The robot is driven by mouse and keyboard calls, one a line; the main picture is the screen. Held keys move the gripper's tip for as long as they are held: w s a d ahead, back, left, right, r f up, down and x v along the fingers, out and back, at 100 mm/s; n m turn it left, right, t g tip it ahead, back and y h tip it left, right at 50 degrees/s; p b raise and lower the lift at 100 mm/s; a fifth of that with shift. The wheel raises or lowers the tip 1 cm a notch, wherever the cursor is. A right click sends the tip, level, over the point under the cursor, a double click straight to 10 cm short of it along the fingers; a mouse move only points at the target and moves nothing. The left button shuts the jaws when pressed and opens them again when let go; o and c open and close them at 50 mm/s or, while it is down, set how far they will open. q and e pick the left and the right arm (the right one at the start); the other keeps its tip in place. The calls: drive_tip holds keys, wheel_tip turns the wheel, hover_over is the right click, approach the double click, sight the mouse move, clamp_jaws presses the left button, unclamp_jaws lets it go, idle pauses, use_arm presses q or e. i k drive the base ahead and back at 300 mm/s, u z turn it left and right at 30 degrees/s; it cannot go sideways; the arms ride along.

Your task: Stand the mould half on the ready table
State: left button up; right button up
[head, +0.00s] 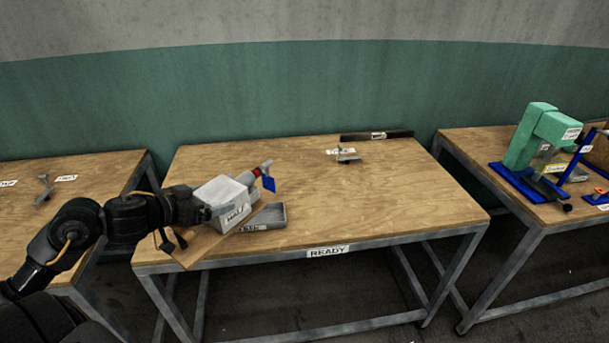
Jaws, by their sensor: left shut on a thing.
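The mould half (222,190) is a pale grey block with a label on its near side, over the left part of the ready table (350,210). My left gripper (203,212) is shut on it from the left; its fingers are largely hidden. I cannot tell whether the block touches the table or hangs just above it. My right gripper is not in view.
A shallow grey tray (272,217) lies just right of the block. A grey part with a red band and blue tag (264,176) is behind it. A small metal fixture (347,155) and a dark bar (376,135) are at the back. The table's middle and right are clear.

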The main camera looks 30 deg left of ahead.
sight(307, 184)
drive_tip(key=i, duration=0.95)
drive_tip(key=z, duration=0.05)
